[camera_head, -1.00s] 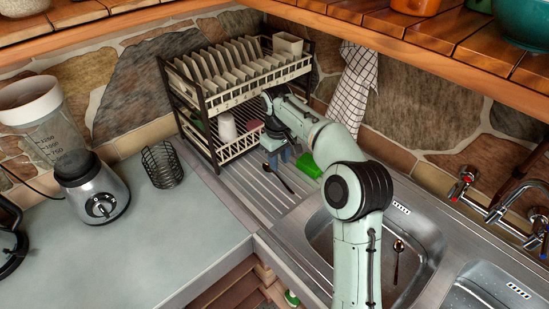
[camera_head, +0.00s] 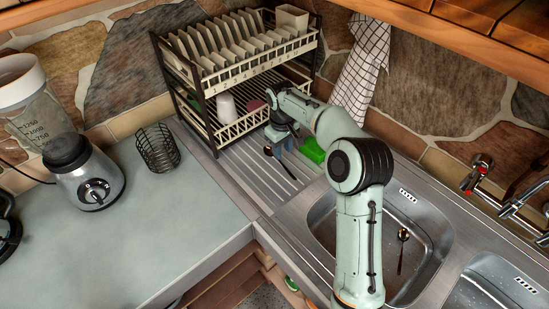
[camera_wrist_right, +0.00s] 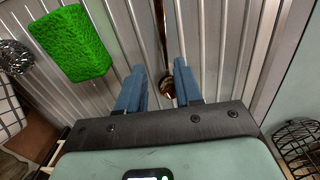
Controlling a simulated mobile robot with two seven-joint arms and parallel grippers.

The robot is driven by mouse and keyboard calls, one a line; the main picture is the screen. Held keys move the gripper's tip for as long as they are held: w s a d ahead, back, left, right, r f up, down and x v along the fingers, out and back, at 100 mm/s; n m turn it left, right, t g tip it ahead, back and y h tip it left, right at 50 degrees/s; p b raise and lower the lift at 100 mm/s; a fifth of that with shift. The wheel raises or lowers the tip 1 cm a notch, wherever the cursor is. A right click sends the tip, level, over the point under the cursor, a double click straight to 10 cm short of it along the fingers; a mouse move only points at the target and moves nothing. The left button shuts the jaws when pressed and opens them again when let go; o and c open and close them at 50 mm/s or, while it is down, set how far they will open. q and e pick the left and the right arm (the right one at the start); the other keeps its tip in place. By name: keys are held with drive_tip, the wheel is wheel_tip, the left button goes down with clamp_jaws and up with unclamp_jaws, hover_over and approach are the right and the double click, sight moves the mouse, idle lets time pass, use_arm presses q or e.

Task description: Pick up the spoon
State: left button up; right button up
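A dark metal spoon (camera_head: 286,169) lies on the ribbed drainboard beside the sink, its bowl toward the dish rack. A second spoon (camera_head: 402,248) lies in the sink basin. My right gripper (camera_head: 283,144) is over the drainboard at the first spoon's bowl end. In the right wrist view, the gripper's blue fingers (camera_wrist_right: 160,82) are apart, with the spoon (camera_wrist_right: 168,82) seen between them; its handle runs up and away. I cannot tell the height left between fingertips and spoon. My left gripper is not in view.
A green sponge (camera_head: 312,150) lies close to the right of the gripper; it also shows in the wrist view (camera_wrist_right: 72,42). The dish rack (camera_head: 215,140) stands close behind and left. A wire basket (camera_head: 158,148) and blender (camera_head: 85,178) stand on the left counter. The front counter is clear.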

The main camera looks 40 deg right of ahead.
sight(281, 162)
drive_tip(key=f, duration=0.5)
drive_tip(key=shift+w+a, duration=0.1)
drive_tip(key=shift+a, duration=0.1)
clamp_jaws()
